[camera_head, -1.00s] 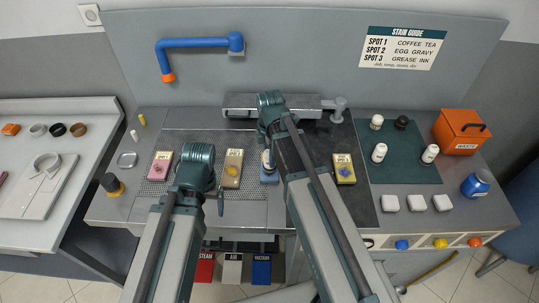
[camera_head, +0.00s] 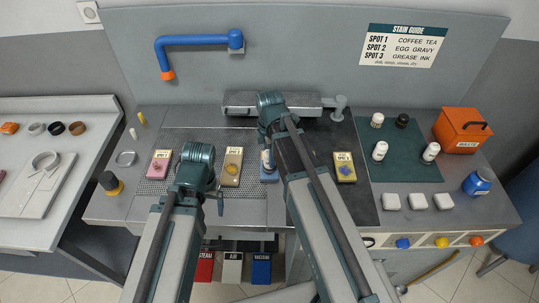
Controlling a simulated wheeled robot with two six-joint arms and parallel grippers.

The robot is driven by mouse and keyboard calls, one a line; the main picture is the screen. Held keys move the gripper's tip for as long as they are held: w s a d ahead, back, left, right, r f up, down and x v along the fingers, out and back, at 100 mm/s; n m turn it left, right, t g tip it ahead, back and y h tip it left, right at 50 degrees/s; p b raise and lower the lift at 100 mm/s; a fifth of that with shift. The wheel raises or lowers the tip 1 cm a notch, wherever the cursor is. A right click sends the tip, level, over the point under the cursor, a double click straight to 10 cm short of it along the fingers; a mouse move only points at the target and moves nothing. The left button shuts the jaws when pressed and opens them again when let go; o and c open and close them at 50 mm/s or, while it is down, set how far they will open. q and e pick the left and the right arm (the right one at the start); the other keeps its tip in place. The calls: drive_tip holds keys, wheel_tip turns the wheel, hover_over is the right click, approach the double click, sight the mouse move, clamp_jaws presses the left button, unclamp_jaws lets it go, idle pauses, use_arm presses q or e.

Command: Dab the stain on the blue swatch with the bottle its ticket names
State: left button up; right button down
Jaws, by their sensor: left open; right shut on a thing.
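My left gripper (camera_head: 220,203) is open and empty, low in front of the tan swatch (camera_head: 231,180). A stain guide (camera_head: 402,46) hangs on the back panel.
Several bottles, one a white bottle (camera_head: 380,151), stand on the green mat (camera_head: 408,170). White pads (camera_head: 417,201), a blue jar (camera_head: 477,182) and an orange waste box (camera_head: 460,130) are at the right.

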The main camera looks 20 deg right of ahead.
use_arm(q)
drive_tip(key=shift+f+b, duration=0.5)
use_arm(e)
drive_tip(key=shift+f, duration=0.5)
idle(0.8)
use_arm(q)
wheel_tip(320, 180, up, 7)
drive_tip(key=p, duration=0.7)
use_arm(e)
wheel_tip(320, 180, up, 7)
drive_tip(key=shift+r, duration=0.1)
